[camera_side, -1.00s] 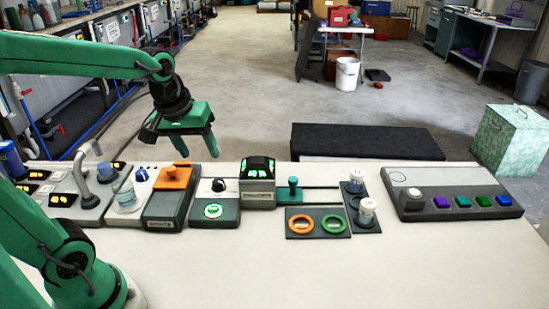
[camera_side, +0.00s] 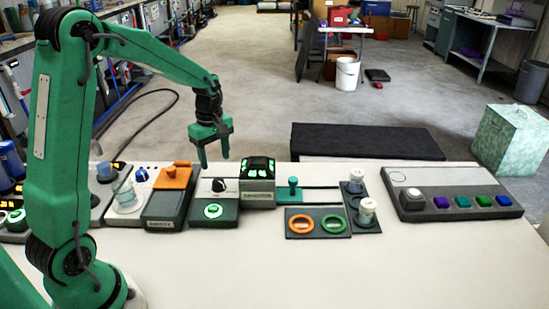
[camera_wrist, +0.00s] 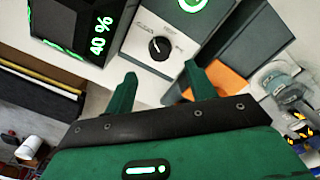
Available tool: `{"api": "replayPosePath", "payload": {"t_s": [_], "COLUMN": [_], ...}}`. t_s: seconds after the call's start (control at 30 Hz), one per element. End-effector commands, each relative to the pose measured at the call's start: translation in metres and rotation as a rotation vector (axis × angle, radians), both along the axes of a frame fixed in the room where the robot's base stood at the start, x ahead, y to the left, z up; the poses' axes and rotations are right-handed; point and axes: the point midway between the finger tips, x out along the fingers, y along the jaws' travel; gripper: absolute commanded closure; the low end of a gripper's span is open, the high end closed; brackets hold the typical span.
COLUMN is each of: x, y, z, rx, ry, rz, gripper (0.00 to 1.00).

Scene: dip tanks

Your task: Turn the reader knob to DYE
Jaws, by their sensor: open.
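The reader knob (camera_side: 218,185) is a small black dial on the white top of a grey unit, behind a green-lit round button (camera_side: 213,210). In the wrist view the knob (camera_wrist: 158,47) shows a white pointer mark, with small labels around it too blurred to read surely. My gripper (camera_side: 214,160) is open and empty, above and behind the knob in the side view. In the wrist view its two fingers (camera_wrist: 159,70) point toward the knob, one to each side, and do not visibly touch it.
An orange-topped box (camera_side: 170,195) stands left of the reader unit. A black display block (camera_side: 258,178) stands close on its right and reads 40 % in the wrist view. Orange and green rings (camera_side: 301,226) lie further right. The front of the table is clear.

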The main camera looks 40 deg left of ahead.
Motion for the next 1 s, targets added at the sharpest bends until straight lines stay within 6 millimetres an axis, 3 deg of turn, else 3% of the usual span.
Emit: {"api": "replayPosePath", "payload": {"t_s": [0.47,1.0], "x": [0.001,0.001], "y": [0.002,0.002], "z": [-0.013,-0.072], "rx": [-0.002,-0.002], "ry": [0.006,0.007], "rz": [0.016,0.015], "gripper": [0.45,0.45]}}
